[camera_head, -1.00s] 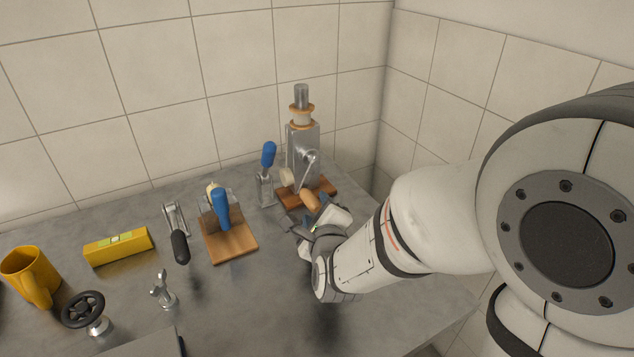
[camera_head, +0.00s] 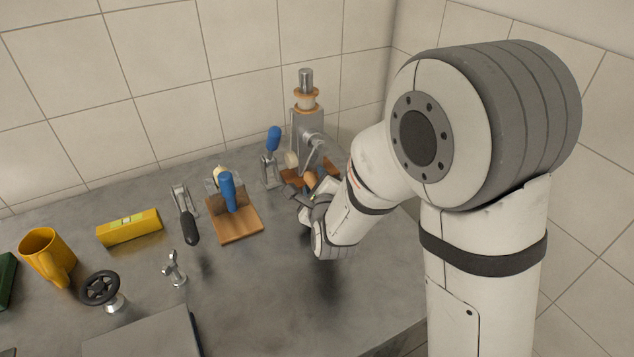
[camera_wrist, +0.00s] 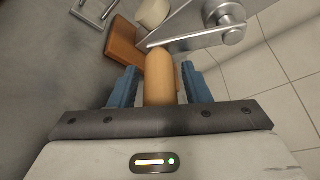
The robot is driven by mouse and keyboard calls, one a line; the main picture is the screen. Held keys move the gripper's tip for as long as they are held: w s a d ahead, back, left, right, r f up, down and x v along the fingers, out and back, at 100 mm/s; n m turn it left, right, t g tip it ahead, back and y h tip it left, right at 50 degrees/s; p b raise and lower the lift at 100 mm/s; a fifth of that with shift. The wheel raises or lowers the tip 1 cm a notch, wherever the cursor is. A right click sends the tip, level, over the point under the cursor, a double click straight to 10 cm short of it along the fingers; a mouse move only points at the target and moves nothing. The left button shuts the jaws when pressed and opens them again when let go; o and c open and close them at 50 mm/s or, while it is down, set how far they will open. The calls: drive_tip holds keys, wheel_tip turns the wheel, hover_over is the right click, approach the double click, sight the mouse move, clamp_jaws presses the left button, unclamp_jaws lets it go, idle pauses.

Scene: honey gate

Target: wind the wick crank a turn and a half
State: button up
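The wick crank stands at the back right of the counter in the head view: a grey metal housing (camera_head: 306,128) on a wooden base, with a metal crank arm (camera_head: 314,153) and a wooden handle (camera_head: 310,180). In the wrist view the rounded wooden handle (camera_wrist: 160,80) points towards my palm, and the crank arm (camera_wrist: 190,40) lies beyond it. My gripper (camera_wrist: 160,88) is open, with one blue finger on each side of the handle. Narrow gaps show between handle and fingers. In the head view my gripper (camera_head: 306,192) is partly hidden by my wrist.
Left of the crank stand a blue-handled lever (camera_head: 272,145), a wooden block with a blue handle (camera_head: 240,226) and a black-handled clamp (camera_head: 188,222). A yellow level (camera_head: 128,227), yellow mug (camera_head: 47,257), black handwheel (camera_head: 100,288) and wing screw (camera_head: 173,268) are further left. The tiled wall is close behind.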

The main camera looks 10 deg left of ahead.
clamp_jaws()
idle(0.4)
